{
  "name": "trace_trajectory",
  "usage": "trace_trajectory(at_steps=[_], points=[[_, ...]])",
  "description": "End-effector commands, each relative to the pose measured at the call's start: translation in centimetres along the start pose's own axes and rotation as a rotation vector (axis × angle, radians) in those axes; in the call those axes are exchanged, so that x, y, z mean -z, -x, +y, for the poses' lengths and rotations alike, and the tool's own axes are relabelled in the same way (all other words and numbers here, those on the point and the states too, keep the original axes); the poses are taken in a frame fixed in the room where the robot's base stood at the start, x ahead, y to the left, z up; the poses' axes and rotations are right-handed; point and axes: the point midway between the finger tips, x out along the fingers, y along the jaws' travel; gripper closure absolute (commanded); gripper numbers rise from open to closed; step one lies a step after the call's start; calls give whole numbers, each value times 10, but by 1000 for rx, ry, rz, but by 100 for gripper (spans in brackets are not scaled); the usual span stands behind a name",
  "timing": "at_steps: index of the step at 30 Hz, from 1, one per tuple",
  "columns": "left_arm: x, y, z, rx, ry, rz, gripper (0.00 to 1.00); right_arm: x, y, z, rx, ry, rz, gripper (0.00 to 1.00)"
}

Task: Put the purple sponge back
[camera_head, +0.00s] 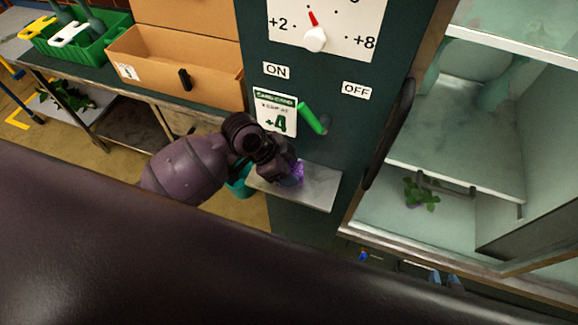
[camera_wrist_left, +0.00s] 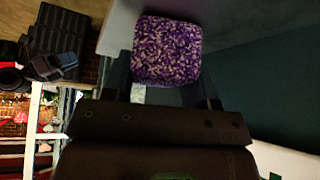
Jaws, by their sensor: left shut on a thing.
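The purple sponge (camera_wrist_left: 167,50) is a speckled block at the fingertips of my left gripper (camera_wrist_left: 166,78) in the left wrist view. In the head view, my left gripper (camera_head: 290,172) is over the small metal shelf (camera_head: 318,188) on the dark green panel. It is shut on the sponge, and only a small purple part of the sponge (camera_head: 298,173) shows beside the fingers. I cannot tell whether the sponge touches the shelf. My right gripper does not show clearly in either view.
An open glass-shelved cabinet (camera_head: 455,130) with a leafy plant (camera_head: 420,195) stands right. A cardboard drawer box (camera_head: 178,70) and green crate (camera_head: 85,40) sit left.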

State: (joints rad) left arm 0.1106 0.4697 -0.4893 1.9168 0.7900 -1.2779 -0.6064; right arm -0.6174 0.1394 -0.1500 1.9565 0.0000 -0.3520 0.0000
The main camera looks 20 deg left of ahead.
Motion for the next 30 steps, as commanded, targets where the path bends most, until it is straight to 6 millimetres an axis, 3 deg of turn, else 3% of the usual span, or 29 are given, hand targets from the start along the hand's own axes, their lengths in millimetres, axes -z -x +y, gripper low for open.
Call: trace_trajectory(at_steps=[3,4,9,20,30], points=[[-1,-1,0,0,0,0,66,-1,0,0,0,0,-1,68],[-1,-1,0,0,0,0,44,-1,0,0,0,0,-2,68],[-1,-1,0,0,0,0,22,-2,0,0,0,0,-3,68],[0,4,0,1,0,-1,22,-2,0,0,0,0,-4,68],[-1,62,-1,4,-2,-1,22,-4,-3,0,0,0,0,68]])
